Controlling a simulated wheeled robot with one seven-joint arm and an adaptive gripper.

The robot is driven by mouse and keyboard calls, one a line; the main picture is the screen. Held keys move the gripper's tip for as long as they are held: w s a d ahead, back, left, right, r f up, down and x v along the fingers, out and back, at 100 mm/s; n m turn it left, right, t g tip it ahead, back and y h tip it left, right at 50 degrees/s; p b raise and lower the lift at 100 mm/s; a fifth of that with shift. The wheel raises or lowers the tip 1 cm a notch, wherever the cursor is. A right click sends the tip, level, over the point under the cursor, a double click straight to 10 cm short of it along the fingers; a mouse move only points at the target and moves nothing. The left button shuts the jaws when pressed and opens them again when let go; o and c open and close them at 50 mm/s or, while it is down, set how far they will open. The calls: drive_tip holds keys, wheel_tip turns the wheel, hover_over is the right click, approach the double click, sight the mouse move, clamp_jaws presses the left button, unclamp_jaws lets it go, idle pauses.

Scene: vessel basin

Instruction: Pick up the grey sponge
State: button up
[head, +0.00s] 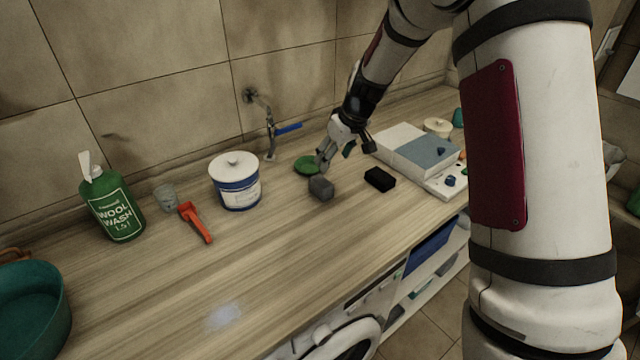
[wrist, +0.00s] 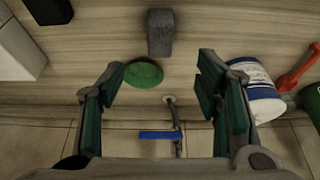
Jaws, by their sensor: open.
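The grey sponge (head: 321,188) is a small dark grey block on the wooden counter, just in front of a green round object. In the wrist view the sponge (wrist: 160,33) is at the top middle, beyond the fingertips and roughly in line with the gap between them. My gripper (head: 325,160) is above the counter at the back, close to the sponge in the head view. In the wrist view my gripper (wrist: 162,72) shows its two green-padded fingers wide apart with nothing between the pads.
A black block (head: 380,179) lies right of the sponge. The green round object (head: 306,165) is behind it. A white-and-blue tub (head: 237,187), orange tool (head: 195,222) and green bottle (head: 112,207) stand left. A wall tap (head: 270,140) is behind.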

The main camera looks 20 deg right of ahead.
sight(322, 181)
drive_tip(key=x, duration=0.8)
drive_tip(key=shift+f+p, duration=0.25)
drive_tip(key=shift+p, duration=0.1)
drive_tip(key=shift+w+p+x, duration=0.2)
drive_tip(key=shift+p+x, duration=0.3)
drive_tip(key=shift+x, duration=2.2)
drive_tip(key=shift+a, duration=0.1)
drive_tip(key=shift+r, duration=0.1)
drive_tip(key=c, duration=0.8)
